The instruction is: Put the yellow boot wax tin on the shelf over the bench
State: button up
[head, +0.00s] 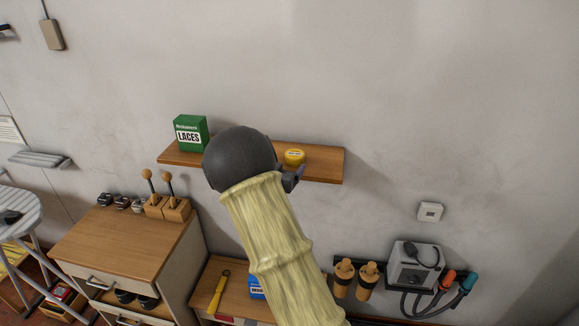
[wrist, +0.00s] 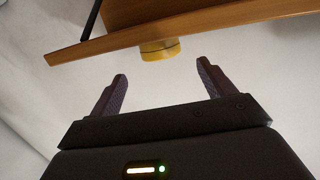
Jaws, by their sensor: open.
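The yellow boot wax tin (head: 294,157) sits on the wooden wall shelf (head: 325,168), right of its middle. In the wrist view the tin (wrist: 160,49) rests against the shelf board (wrist: 205,27), which appears upside down there. My gripper (wrist: 163,84) is open and empty. Its two fingers are spread wide, and the tin is beyond the fingertips, apart from both. In the head view my gripper (head: 291,178) is mostly hidden behind my dark wrist; only a small part shows at the shelf's front edge, near the tin.
A green laces box (head: 190,133) stands at the shelf's left end. Below are a wooden cabinet (head: 125,246) with brushes and shoe trees, and a low bench (head: 240,295) with a yellow-handled tool and a blue box. A grey dryer unit (head: 415,265) is at the right.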

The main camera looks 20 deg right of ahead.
jog(key=b+v, duration=0.1)
jog(key=v, duration=0.3)
jog(key=shift+s, duration=0.25)
jog(key=shift+a, duration=0.1)
jog(key=shift+a+f, duration=0.1)
jog(key=s+a+f+n+g+y, duration=0.3)
jog(key=s+a+f+n+y, duration=0.15)
jog(key=s+a+y, duration=0.55)
jog(key=s+a+f+n+g+y, duration=0.1)
jog(key=s+n+g, duration=0.3)
jog(key=s, duration=1.4)
jog(key=shift+s+a+g, duration=0.3)
jog(key=shift+a+g, duration=0.05)
jog(key=shift+g, duration=0.65)
